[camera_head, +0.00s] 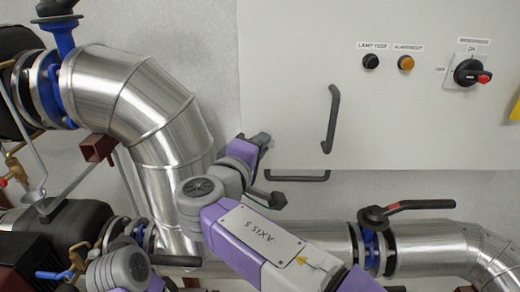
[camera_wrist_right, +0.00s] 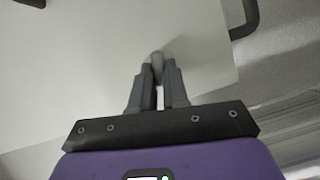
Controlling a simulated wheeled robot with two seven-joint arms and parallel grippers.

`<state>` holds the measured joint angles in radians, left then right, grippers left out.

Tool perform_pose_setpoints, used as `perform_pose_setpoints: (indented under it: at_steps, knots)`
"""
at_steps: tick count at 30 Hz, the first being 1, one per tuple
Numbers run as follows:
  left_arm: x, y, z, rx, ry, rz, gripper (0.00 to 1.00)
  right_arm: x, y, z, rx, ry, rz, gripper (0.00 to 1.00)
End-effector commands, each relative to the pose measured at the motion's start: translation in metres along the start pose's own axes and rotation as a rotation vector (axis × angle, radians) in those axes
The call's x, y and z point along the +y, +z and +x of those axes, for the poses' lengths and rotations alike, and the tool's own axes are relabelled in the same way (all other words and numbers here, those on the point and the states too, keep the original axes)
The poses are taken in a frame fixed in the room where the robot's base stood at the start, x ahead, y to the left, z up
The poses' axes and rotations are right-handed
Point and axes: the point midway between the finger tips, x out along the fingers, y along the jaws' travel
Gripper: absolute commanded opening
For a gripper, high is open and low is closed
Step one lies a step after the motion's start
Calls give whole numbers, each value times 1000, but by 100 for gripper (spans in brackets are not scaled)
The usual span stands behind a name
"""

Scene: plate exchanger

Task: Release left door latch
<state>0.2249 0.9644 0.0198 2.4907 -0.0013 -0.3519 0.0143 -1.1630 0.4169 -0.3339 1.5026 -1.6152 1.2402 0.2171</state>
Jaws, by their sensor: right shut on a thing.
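The latch of the left door appears to be the small grey rounded piece (camera_wrist_right: 157,62) in the right wrist view, at the pale cabinet panel. My right gripper (camera_wrist_right: 160,72) is shut on it, with the fingertips on either side. In the head view my right gripper (camera_head: 262,142) is near the lower left corner of the cabinet (camera_head: 300,75), and the arm hides the latch there. Which way the latch is turned cannot be told.
A black vertical handle (camera_head: 331,118) is on the cabinet front, right of the right gripper. A dark horizontal handle (camera_head: 300,178) is at the bottom edge. A black-red switch (camera_head: 470,73) is at upper right. Silver pipes (camera_head: 150,120) stand left; a valve lever (camera_head: 420,205) is lower right.

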Motion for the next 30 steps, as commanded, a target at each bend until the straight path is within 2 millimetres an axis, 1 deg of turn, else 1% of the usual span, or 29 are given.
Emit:
perform_pose_setpoints:
  at_steps: [6, 12, 28, 29, 30]
  knots:
    - [-2, 0, 6, 0, 0, 0, 43, -2, 1, 2, -3, 47, -112, 0]
    - [-3, 0, 9, 0, 0, 0, 43, -2, 1, 2, -3, 71, -167, 0]
    - [-3, 0, 9, 0, 0, 0, 43, -1, 2, 2, -3, 80, -190, 0]
    - [-3, 0, 9, 0, 0, 0, 43, -1, 2, 2, -3, 81, -190, 16]
    - [-3, 0, 9, 0, 0, 0, 43, -1, 2, 2, -3, 80, -190, 22]
